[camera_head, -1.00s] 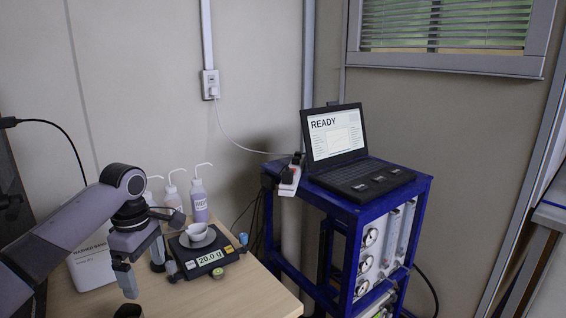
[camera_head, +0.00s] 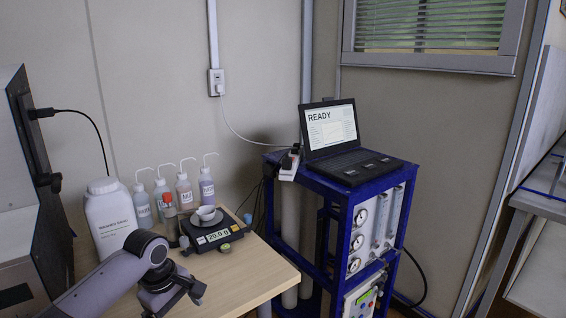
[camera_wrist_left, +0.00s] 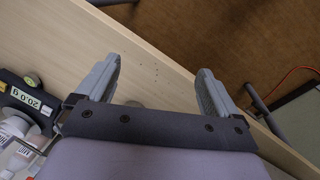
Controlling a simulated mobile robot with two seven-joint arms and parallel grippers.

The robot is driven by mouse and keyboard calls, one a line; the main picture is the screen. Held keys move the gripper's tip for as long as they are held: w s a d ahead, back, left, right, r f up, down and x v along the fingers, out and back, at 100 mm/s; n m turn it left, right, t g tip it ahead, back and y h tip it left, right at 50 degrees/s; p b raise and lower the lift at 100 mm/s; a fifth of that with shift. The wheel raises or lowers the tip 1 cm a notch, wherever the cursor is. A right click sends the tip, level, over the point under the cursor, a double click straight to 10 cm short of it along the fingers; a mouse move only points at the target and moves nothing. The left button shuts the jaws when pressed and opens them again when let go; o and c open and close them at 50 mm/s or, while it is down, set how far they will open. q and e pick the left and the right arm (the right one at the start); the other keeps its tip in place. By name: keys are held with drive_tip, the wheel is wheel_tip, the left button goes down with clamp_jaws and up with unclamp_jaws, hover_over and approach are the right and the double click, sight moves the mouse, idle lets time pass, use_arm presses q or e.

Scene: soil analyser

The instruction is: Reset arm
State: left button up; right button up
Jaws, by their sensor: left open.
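My left arm comes in from the lower left of the head view, with its wrist low over the front of the table. The left gripper is mostly cut off by the bottom edge there. In the left wrist view the left gripper (camera_wrist_left: 157,88) is open, its two fingers wide apart with nothing between them. The table edge and the brown floor lie beyond the fingers. My right gripper does not show in either view.
Several wash bottles (camera_head: 185,190) and a large white jug (camera_head: 110,215) stand behind on the wooden table (camera_head: 262,272). A blue-framed cart (camera_head: 357,207) with a laptop (camera_head: 331,128) showing READY stands right.

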use_arm(q)
drive_tip(key=s+d+f+m+t+h, duration=0.35)
drive_tip(key=s+d+f+m, duration=0.45)
drive_tip(key=s+f, duration=0.45)
drive_tip(key=s+a+m+t+y, duration=0.1)
drive_tip(key=s+a+m+t, duration=0.1)
drive_tip(key=s, duration=0.5)
drive_tip(key=s+a+m+t+y+p, duration=0.1)
drive_tip(key=s+a+m+t, duration=0.2)
drive_tip(key=s, duration=0.3)
drive_tip(key=shift+s+a+f+m+t, duration=0.25)
drive_tip(key=shift+s+a+m+t, duration=0.15)
drive_tip(key=shift+a+m, duration=0.25)
